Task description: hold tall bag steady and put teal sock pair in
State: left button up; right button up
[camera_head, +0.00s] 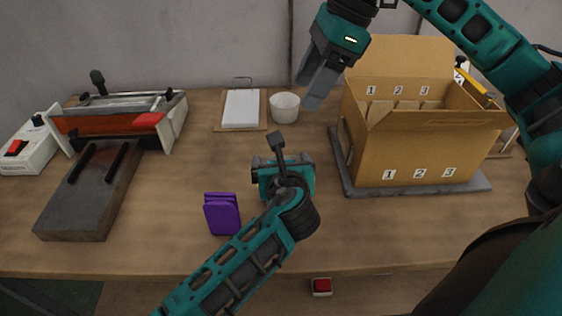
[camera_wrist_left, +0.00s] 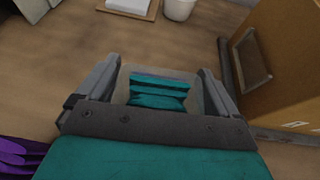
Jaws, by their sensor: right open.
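The pale, see-through tall bag (camera_wrist_left: 193,88) stands between the fingers of my left gripper (camera_wrist_left: 160,85) in the left wrist view. Folded teal socks (camera_wrist_left: 158,92) show inside the bag's outline. The left fingers lie along both sides of the bag and appear to press on it. In the head view my left gripper (camera_head: 284,178) is low over the table middle, and its own hand hides the bag and socks. My right gripper (camera_head: 320,78) is open and empty, raised near the back, left of the cardboard box.
An open cardboard box (camera_head: 420,150) with numbered compartments stands on a grey mat (camera_head: 465,186) at right. A purple folded pair (camera_head: 222,213) is left of my left gripper. A white cup (camera_head: 285,107), clipboard (camera_head: 240,108) and sealer (camera_head: 115,122) stand behind.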

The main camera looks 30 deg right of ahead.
pick_arm(q)
jog(key=shift+o, duration=0.4)
jog(key=v, duration=1.2)
